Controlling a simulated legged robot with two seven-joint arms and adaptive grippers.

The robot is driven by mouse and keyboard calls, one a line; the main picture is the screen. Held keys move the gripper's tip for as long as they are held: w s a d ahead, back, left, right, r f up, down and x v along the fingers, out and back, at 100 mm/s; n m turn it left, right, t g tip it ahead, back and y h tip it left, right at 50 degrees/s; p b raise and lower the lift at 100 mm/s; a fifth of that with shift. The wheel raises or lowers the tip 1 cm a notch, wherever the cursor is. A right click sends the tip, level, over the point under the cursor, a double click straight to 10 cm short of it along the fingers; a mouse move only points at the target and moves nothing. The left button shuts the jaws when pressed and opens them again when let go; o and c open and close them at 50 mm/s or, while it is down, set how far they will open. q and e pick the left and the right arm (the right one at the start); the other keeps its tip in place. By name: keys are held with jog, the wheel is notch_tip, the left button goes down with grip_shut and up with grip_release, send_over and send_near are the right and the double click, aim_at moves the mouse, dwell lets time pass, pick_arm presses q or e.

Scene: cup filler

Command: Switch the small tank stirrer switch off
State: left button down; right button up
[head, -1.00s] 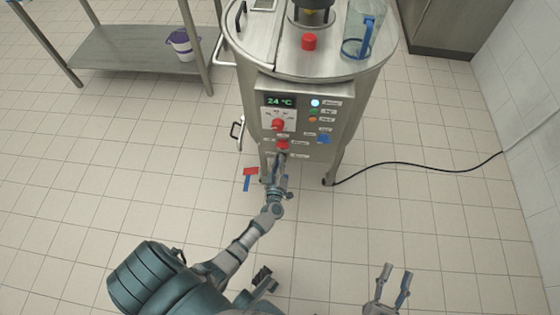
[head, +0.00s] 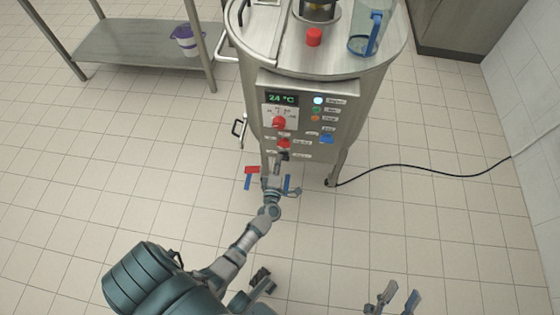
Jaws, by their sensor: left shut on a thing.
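The steel tank (head: 340,100) has a front control panel with a green 24 °C display (head: 281,99). An upper red knob (head: 279,122) sits on a white plate. Below it are a lower red switch (head: 284,143) and a small black switch (head: 285,156). Their labels are too small to read, so I cannot tell which is the stirrer switch. My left gripper (head: 277,166) is at the panel's lower edge, just below the black switch. It is shut, with its fingers partly against that switch. My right gripper (head: 397,297) is open and empty at the bottom right, away from the tank.
A blue switch (head: 326,139) and indicator lights (head: 317,108) are on the panel's right. A red-handled valve (head: 251,170) is below. A black cable (head: 420,167) runs right. A steel shelf (head: 130,45) stands left.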

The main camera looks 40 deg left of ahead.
pick_arm(q)
jog(key=shift+s+f+n, duration=0.15)
jog(key=shift+f+n, duration=0.25)
jog(key=shift+n, duration=0.2)
pick_arm(e)
jog(key=shift+s+d+r+t, duration=0.1)
jog(key=shift+s+r+t, duration=0.2)
jog(key=shift+s+t, duration=0.15)
jog(key=shift+w, duration=0.1)
pick_arm(q)
jog(key=c, duration=1.2)
grip_release()
jog(key=shift+a, duration=0.1)
jog(key=shift+r, duration=0.1)
jog(key=v, duration=1.2)
